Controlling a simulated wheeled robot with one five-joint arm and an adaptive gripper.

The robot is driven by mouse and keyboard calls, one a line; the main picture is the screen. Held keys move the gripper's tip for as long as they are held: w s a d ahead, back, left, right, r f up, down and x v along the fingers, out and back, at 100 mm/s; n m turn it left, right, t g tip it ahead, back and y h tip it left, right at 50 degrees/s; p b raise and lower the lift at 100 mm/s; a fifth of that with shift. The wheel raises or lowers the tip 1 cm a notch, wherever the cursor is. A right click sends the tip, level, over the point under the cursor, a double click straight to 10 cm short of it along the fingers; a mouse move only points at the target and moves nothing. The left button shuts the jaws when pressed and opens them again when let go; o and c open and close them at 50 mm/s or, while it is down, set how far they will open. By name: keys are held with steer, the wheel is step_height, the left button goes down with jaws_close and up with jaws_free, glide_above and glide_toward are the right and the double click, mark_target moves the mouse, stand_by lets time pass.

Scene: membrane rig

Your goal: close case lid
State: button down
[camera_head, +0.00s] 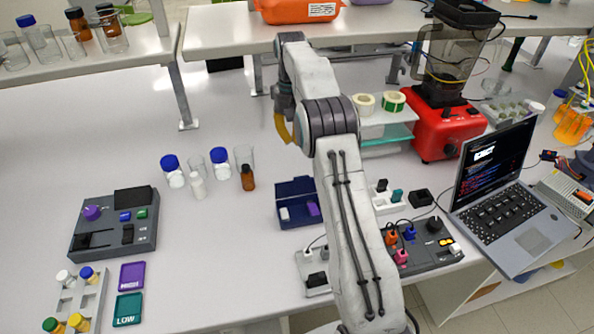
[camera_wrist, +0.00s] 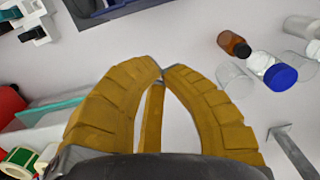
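The small dark blue case (camera_head: 297,222) stands open on the bench in the head view, beside my arm. Its lid (camera_head: 295,187) seems to stand up at the back. A white item and a purple item (camera_head: 313,208) lie inside. My arm hides what is to its right. In the wrist view, part of the dark blue case (camera_wrist: 110,12) shows at the top edge, beyond my fingertips. My gripper (camera_wrist: 161,74) has yellow fingers whose tips meet, with nothing between them. In the head view, my gripper (camera_head: 284,130) is above the bench, behind the case and apart from it.
Several vials and beakers, including a brown bottle (camera_head: 247,178), stand left of the case. A grey control box (camera_head: 115,225) is farther left. A red blender base (camera_head: 440,132), a laptop (camera_head: 505,210) and a cabled panel (camera_head: 425,246) are on the right. Bench behind the vials is clear.

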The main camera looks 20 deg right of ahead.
mark_target(301, 186)
steer(key=s+f, duration=0.4)
steer(key=f, duration=0.3)
steer(key=shift+s+a, duration=0.15)
steer(key=shift+a, duration=0.3)
stand_by(0.4)
